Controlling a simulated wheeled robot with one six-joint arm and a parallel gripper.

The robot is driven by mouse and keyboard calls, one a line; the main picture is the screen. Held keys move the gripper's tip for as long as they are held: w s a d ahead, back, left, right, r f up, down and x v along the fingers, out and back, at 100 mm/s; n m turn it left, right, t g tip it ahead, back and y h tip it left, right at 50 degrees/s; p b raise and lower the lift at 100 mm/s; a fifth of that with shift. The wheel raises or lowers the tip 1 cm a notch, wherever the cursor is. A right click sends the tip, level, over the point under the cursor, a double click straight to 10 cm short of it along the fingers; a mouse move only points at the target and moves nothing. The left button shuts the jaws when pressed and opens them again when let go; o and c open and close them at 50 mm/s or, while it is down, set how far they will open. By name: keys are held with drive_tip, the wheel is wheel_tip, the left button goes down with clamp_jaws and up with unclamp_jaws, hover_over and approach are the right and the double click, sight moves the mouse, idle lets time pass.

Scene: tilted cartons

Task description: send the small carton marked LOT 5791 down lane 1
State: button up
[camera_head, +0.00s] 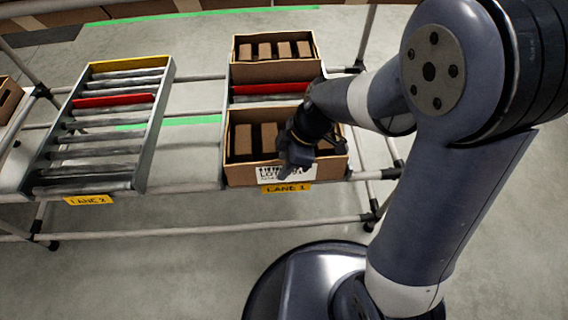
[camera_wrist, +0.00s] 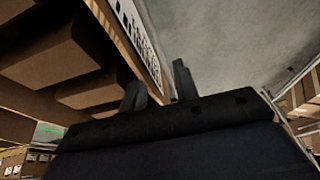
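A brown open-topped carton (camera_head: 237,172) stands at the front end of lane 1, above the yellow LANE 1 sign (camera_head: 286,188). Its white front label (camera_head: 268,173) begins "LO"; the number is partly behind my gripper and unreadable. Brown blocks lie inside. A second open carton (camera_head: 276,71) with brown blocks stands farther back on lane 1, beyond a red bar (camera_head: 270,89). My gripper (camera_head: 290,165) is at the front carton's front wall. In the wrist view its fingers (camera_wrist: 160,92) are apart, at the labelled wall (camera_wrist: 130,52); I cannot tell whether they press on it.
Lane 2 (camera_head: 103,140), to the left, has bare rollers, a red bar (camera_head: 115,100) and a yellow sign (camera_head: 88,200). Another carton (camera_head: 8,98) shows at the left edge. Pipe rails (camera_head: 180,231) run along the rack's front. Open floor lies in front.

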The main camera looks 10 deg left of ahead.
wheel_tip(320, 180, up, 3)
drive_tip(key=shift+f+p, duration=0.1)
drive_tip(key=shift+p, duration=0.55)
drive_tip(key=shift+o, duration=0.3)
drive_tip(key=o, duration=0.5)
